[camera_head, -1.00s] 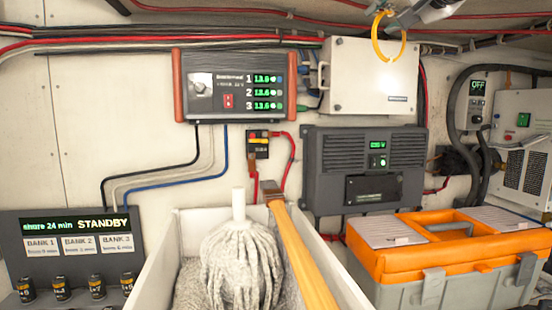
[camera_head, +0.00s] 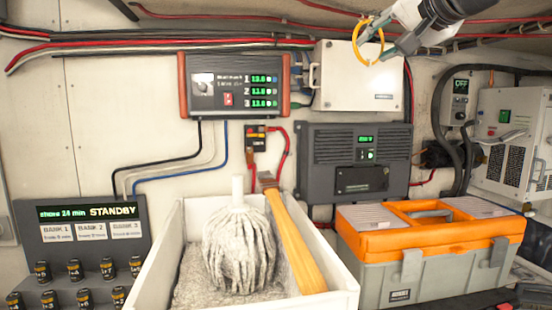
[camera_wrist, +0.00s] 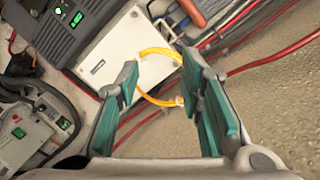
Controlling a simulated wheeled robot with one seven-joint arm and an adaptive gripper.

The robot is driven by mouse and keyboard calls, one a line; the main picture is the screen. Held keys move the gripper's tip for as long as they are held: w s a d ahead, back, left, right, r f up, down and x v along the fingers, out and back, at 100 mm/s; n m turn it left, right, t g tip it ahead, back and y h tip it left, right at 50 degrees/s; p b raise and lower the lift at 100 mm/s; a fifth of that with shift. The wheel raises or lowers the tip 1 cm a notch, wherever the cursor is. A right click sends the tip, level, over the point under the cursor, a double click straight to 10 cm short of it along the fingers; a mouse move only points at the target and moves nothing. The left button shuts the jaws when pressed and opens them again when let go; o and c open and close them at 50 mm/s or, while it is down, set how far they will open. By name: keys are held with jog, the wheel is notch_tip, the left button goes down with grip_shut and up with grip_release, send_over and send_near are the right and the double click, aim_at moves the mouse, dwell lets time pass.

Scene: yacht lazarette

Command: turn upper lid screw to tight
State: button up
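A white box (camera_head: 358,82) with a flat front lid is on the back wall, also in the wrist view (camera_wrist: 125,48). No screw is clear enough on its lid to make out, nor whether one is tight. My gripper (camera_head: 378,38) is at the upper right in the head view, in front of the box's upper right part. In the wrist view its two teal-padded fingers (camera_wrist: 160,70) are spread apart. A yellow loop (camera_head: 357,44) hangs by the fingertips, and it passes between the fingers in the wrist view (camera_wrist: 150,100). I cannot tell whether they touch it.
Red and black cables run along the wall top. Left of the box is a display panel (camera_head: 206,103); below it is a dark grey unit (camera_head: 318,170). An orange-lidded toolbox (camera_head: 372,243) stands at right. A white bin (camera_head: 345,290) holds a mop head and wooden handle.

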jog(key=s+f+n+g+h, duration=0.1)
jog(key=s+f+n+g, duration=0.1)
jog(key=s+f, duration=0.7)
jog(key=s+f+n+g+h, duration=0.1)
jog(key=s+f+g, duration=0.3)
jog(key=s+f, duration=0.5)
jog(key=s+f+n+g+h, duration=0.1)
jog(key=s+f+g, duration=0.3)
jog(key=s+f, duration=0.5)
notch_tip(320, 180, down, 11)
jog(key=shift+f+n+h, duration=0.2)
jog(key=shift+n+h, duration=0.1)
jog(key=shift+n, duration=0.5)
